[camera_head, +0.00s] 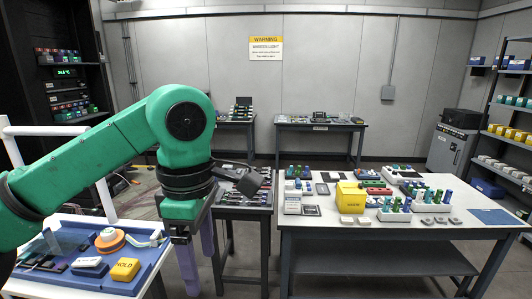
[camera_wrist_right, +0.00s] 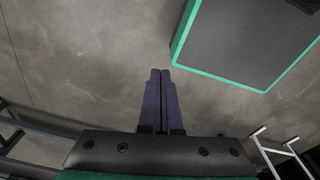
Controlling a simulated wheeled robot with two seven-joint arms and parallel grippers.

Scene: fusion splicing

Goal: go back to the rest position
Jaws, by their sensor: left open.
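My left arm, green with dark joints, comes in from the left in the head view. Its gripper (camera_head: 203,284) points down with its two purple fingers apart and nothing between them. It hangs in front of the gap between the left table and the right white table. My right gripper (camera_wrist_right: 160,72) shows only in the right wrist view. Its two dark purple fingers lie side by side with no clear gap and hold nothing.
The left table (camera_head: 70,287) bears a blue tray (camera_head: 95,283) with an orange-and-white spool (camera_head: 110,240) and a yellow block (camera_head: 125,269). A white table (camera_head: 420,233) holds a yellow box (camera_head: 352,199) and several coloured racks. A shelf (camera_head: 505,107) stands at right.

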